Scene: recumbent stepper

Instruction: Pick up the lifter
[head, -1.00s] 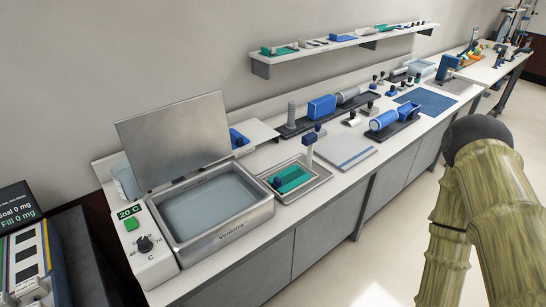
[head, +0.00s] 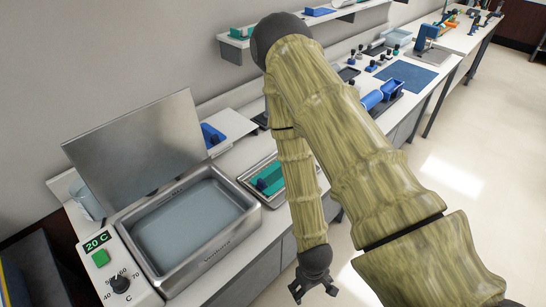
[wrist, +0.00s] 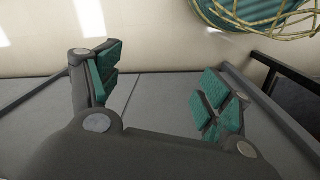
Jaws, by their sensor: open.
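The shallow metal tray (head: 247,171) with a green rack (head: 267,178) sits on the bench, right of the water bath. My arm covers the tray's right part. The upright handle with a dark blue top, likely the lifter, stood there earlier and is now hidden behind my arm. My gripper (head: 314,291) hangs open and empty, in front of the bench in the head view. In the wrist view its teal-padded fingers (wrist: 160,88) are spread with nothing between them.
A water bath (head: 190,222) with a raised metal lid (head: 137,145) and a control panel (head: 112,275) stands left of the tray. A wall shelf (head: 236,44) runs above the bench. Blue holders (head: 390,88) stand farther right. The floor at right is open.

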